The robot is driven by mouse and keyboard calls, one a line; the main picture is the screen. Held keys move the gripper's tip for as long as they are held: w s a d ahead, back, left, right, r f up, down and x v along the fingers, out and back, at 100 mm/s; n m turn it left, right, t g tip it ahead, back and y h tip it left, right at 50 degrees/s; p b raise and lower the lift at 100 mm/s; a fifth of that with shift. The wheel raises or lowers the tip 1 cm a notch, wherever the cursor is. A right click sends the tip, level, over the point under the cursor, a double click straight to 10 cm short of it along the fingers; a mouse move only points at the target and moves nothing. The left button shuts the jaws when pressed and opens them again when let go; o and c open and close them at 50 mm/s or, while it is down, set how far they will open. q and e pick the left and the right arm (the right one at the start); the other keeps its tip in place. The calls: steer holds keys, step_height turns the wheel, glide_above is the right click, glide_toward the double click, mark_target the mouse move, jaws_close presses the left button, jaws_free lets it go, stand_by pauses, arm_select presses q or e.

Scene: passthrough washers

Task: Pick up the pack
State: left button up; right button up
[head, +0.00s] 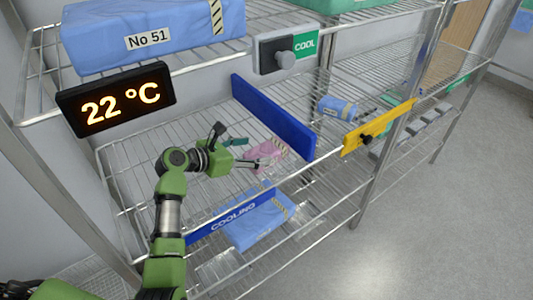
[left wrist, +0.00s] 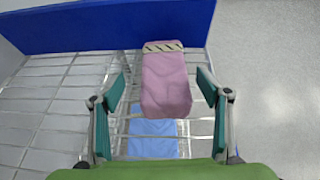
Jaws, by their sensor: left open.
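A pink pack (head: 268,152) with a striped band lies on the wire middle shelf, near the blue divider panel. It also shows in the left wrist view (left wrist: 165,82), with its near end between the fingers and its banded end toward the blue panel. My left gripper (head: 246,153) is open, at the near end of the pink pack. In the left wrist view its two teal finger pads (left wrist: 161,92) stand apart on either side of the pack, with gaps showing on both sides. My right gripper is not in view.
A blue divider panel (head: 272,114) stands beyond the pink pack. A blue "COOLING" strip (head: 235,217) runs along the shelf front. A blue pack (head: 258,222) lies on the shelf below. A blue pack marked "No 51" (head: 195,22) is above, beside a 22 °C display (head: 116,99).

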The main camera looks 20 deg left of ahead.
mark_target(264, 150)
arm_select(q)
steer(key=shift+w+d+f+p, duration=0.1)
steer(key=shift+w+d+p, duration=0.25)
steer(key=shift+w+d, duration=0.15)
steer(key=x, duration=0.3)
steer(key=shift+d+f+p, duration=0.15)
steer(key=shift+d+p, duration=0.1)
steer(key=shift+p, duration=0.1)
steer(key=shift+w+d+f, duration=0.1)
steer(key=shift+w+f, duration=0.05)
steer(key=shift+w, duration=0.05)
steer(key=c, duration=1.3)
steer(key=shift+c, duration=0.4)
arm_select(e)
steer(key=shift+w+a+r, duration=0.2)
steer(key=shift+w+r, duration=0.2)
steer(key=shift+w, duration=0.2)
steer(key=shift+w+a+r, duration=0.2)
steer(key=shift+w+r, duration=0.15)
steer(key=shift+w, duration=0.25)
